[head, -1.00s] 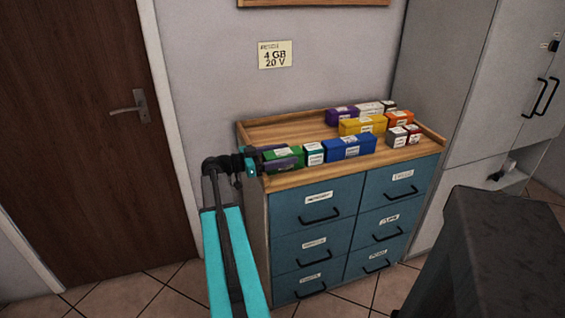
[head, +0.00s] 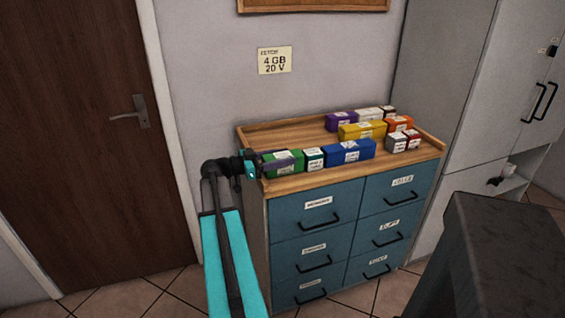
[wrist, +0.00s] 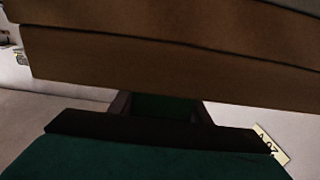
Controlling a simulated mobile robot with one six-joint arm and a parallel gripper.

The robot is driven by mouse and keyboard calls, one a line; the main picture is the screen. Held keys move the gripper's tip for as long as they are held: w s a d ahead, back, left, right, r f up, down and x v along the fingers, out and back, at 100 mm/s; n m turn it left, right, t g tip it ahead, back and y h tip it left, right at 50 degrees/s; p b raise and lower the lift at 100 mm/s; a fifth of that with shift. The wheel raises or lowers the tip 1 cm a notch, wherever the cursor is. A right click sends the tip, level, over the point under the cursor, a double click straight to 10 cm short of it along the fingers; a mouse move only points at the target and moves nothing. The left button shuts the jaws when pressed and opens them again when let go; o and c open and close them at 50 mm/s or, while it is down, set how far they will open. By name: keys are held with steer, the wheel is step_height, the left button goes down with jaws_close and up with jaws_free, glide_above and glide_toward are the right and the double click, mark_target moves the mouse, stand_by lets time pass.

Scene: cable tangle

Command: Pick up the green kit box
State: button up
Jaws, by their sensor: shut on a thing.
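The green kit box (head: 284,167) is at the left front of the wooden cabinet top, with a white label on its upper side. My gripper (head: 272,160) reaches in from the left and is shut on the box, its fingers along the sides. I cannot tell whether the box still touches the cabinet top. In the wrist view, a dark green surface (wrist: 165,107) shows between the fingers; much of that view is blocked by close dark and brown shapes.
A small teal-and-white box (head: 314,158) stands just right of the green one, then a blue box (head: 348,151). Yellow (head: 362,130), purple (head: 341,120) and orange (head: 399,124) boxes stand behind. A raised wooden rim (head: 425,130) edges the cabinet top. The back left of the top is clear.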

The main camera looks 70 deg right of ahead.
mark_target(283, 155)
steer(key=shift+r+b, duration=0.4)
steer(key=shift+r, duration=4.15)
